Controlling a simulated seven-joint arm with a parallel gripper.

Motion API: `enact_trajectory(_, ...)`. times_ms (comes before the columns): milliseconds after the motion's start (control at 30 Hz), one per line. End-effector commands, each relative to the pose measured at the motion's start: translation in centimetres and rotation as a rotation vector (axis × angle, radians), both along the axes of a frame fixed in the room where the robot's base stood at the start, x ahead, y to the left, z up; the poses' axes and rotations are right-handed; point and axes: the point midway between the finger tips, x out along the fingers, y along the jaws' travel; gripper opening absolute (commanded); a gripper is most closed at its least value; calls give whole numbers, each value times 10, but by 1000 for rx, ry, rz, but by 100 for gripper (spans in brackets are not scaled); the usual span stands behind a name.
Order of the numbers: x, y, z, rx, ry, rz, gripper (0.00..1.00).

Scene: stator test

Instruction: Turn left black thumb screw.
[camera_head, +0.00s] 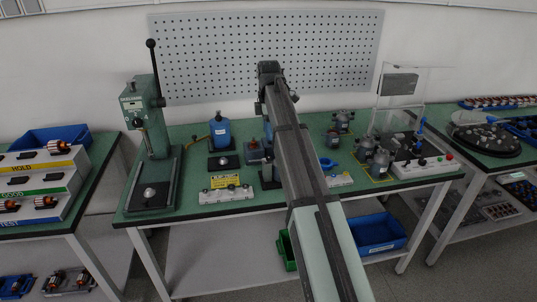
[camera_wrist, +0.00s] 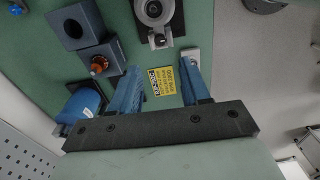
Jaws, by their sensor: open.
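My gripper (camera_wrist: 160,64) is open and empty in the wrist view, its two blue fingers set wide apart above the green bench. Between and beyond the fingers lie a yellow label (camera_wrist: 162,81) and a black fixture (camera_wrist: 172,17) with a grey metal ring and a small metal clamp-like part at its near end. The fixture is cut by the top edge. I cannot make out a black thumb screw for certain in either view. In the head view my arm covers the gripper and most of the fixture area.
A grey block with a copper-coloured part (camera_wrist: 100,60), a dark block with a hole (camera_wrist: 74,25) and a blue bottle (camera_wrist: 82,104) stand left of the fingers. A green press (camera_head: 152,130) stands at the bench's left. Grey motor-like parts (camera_head: 378,162) stand right of my arm.

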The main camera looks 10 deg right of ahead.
Motion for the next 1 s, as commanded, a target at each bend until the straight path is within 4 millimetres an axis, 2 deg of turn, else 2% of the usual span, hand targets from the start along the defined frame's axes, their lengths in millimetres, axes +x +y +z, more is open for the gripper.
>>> enact_trajectory(33,-1,0,-11,0,1,0,46)
enact_trajectory(200,-1,0,-41,-1,2,-1,46)
enact_trajectory(500,-1,0,-86,-1,0,-2,46)
enact_trajectory(700,0,0,-101,-1,0,-2,46)
enact_trajectory(1000,0,0,-104,-1,-1,-2,46)
